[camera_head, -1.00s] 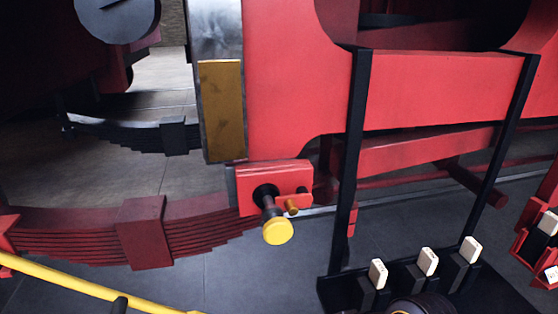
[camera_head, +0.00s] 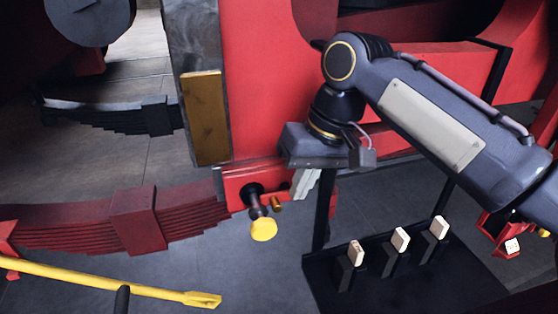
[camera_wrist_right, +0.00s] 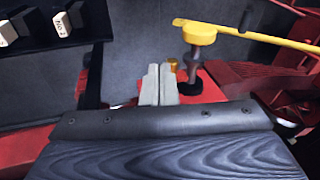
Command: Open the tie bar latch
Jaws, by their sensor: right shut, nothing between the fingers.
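The tie bar latch appears to be the black plunger with a round yellow knob (camera_head: 264,229) on a red block (camera_head: 238,180) below the frame. It also shows in the right wrist view, where the yellow knob (camera_wrist_right: 199,34) points toward the top. A small brass pin (camera_head: 277,204) sits just right of the plunger. My right gripper (camera_head: 304,186) is shut and empty, with its pale fingertips close to the right of the pin. In the right wrist view its fingers (camera_wrist_right: 159,84) are together beside the brass pin (camera_wrist_right: 173,64). My left gripper is out of view.
A yellow bar (camera_head: 110,280) crosses the lower left. A red leaf spring (camera_head: 138,222) lies left of the block. A black rack (camera_head: 400,285) with several pale tags stands lower right. A brass plate (camera_head: 207,118) is above the block. The floor below the knob is clear.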

